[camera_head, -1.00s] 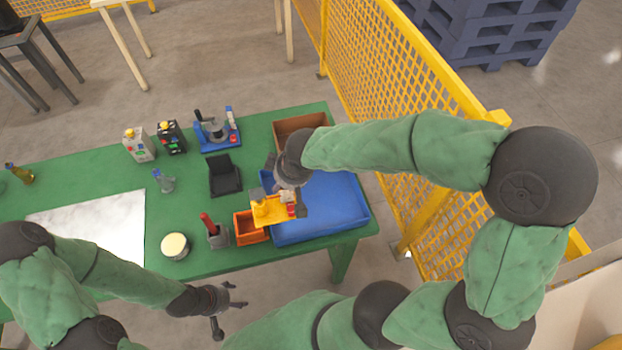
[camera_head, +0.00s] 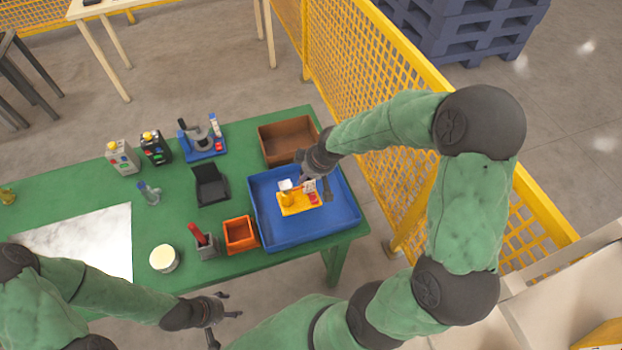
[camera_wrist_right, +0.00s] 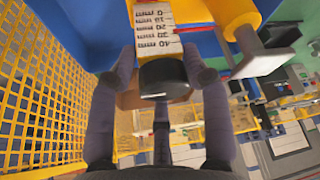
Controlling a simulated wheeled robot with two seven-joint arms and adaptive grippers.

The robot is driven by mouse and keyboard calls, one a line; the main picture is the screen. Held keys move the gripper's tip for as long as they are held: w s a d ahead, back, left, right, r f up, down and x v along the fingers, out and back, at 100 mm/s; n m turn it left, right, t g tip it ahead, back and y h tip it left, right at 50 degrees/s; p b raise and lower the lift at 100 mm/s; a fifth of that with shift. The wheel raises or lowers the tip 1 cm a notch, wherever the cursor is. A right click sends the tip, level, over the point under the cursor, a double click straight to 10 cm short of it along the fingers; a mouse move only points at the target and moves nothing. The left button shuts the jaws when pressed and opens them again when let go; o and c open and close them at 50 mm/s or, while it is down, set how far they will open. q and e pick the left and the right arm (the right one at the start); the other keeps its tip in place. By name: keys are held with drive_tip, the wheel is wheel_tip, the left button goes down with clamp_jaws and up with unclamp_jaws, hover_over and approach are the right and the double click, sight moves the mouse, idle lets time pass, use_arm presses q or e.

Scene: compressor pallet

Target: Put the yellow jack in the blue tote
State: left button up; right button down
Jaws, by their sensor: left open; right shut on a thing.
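The yellow jack (camera_head: 291,207) shows in the head view over the blue tote (camera_head: 335,226), within its rim. Whether it touches the tote floor is hard to tell. My right gripper (camera_head: 315,184) reaches in from the back and is shut on the jack. In the right wrist view the fingers (camera_wrist_right: 165,75) sit either side of a dark end below the jack's white scale label (camera_wrist_right: 156,32); a yellow cylinder (camera_wrist_right: 236,14) is beside it. My left gripper (camera_head: 228,309) is open and empty, off the table's front edge.
An orange bin (camera_head: 241,250) stands left of the tote, and a brown box (camera_head: 286,138) behind it. A black holder (camera_head: 209,187), a grey block with a red handle (camera_head: 201,241) and a round tin (camera_head: 163,258) are further left. A yellow mesh fence (camera_head: 365,95) runs along the right.

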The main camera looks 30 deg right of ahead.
sight(299, 193)
drive_tip(key=shift+w+d+f, duration=0.1)
drive_tip(key=shift+d+f, duration=0.15)
drive_tip(key=shift+d, duration=0.05)
drive_tip(key=shift+d+f+b, duration=0.2)
drive_tip(key=shift+f+b, duration=0.45)
drive_tip(key=shift+f, duration=1.15)
drive_tip(key=shift+f, duration=0.15)
drive_tip(key=c, duration=0.6)
unclamp_jaws()
